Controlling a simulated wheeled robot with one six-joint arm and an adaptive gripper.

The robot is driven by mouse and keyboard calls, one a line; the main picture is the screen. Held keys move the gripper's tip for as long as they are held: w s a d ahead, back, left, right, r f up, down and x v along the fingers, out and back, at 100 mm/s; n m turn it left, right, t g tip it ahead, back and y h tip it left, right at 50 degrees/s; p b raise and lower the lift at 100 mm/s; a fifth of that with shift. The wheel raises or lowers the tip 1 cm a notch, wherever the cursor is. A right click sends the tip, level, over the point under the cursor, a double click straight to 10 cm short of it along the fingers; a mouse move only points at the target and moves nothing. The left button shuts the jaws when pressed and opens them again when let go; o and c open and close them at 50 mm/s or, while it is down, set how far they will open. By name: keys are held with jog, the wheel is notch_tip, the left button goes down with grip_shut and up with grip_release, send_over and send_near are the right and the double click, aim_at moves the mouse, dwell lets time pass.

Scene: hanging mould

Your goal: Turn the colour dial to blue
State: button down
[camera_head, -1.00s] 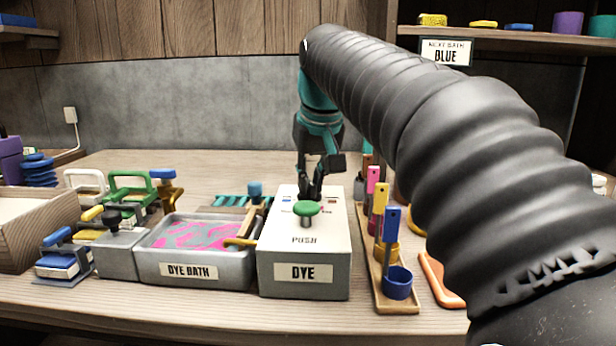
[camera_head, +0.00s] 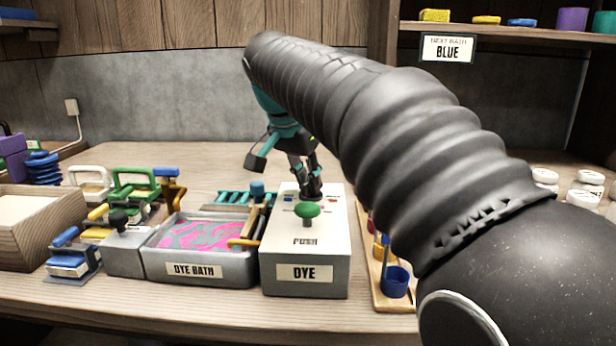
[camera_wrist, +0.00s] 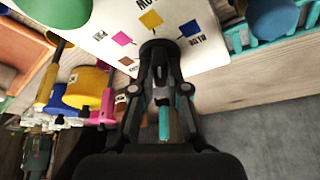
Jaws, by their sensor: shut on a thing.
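The white dye box (camera_head: 305,258), labelled DYE, stands on the bench with a green PUSH knob (camera_head: 307,210) on top. Behind that knob, my gripper (camera_head: 312,188) reaches down onto the colour dial (camera_head: 312,197). In the wrist view my gripper (camera_wrist: 160,62) is shut on the dark round dial (camera_wrist: 158,44). Around it lie a magenta patch (camera_wrist: 121,39), a yellow patch (camera_wrist: 150,20) and a blue patch (camera_wrist: 190,28) with its BLUE label. The fingers cover the dial's sides, and I cannot tell where its pointer stands. The sign (camera_head: 447,48) reads BLUE.
Left of the box stands the dye bath (camera_head: 195,268) with pink swirls. A wooden rack (camera_head: 392,300) with coloured cups stands close on the right, partly behind my arm. White jars (camera_head: 583,197) stand at the far right. Stamps and a wooden bin (camera_head: 25,238) are at left.

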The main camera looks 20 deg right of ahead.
jog(key=m, duration=0.2)
jog(key=m+g, duration=0.1)
jog(key=m, duration=0.1)
jog(key=shift+w+a+g+h, duration=0.15)
jog(key=shift+g+h, duration=0.15)
jog(key=shift+w+m+g, duration=0.1)
jog(key=shift+m+g, duration=0.6)
jog(key=shift+m, duration=1.4)
jog(key=c, duration=1.2)
grip_release()
jog(key=shift+o, duration=0.2)
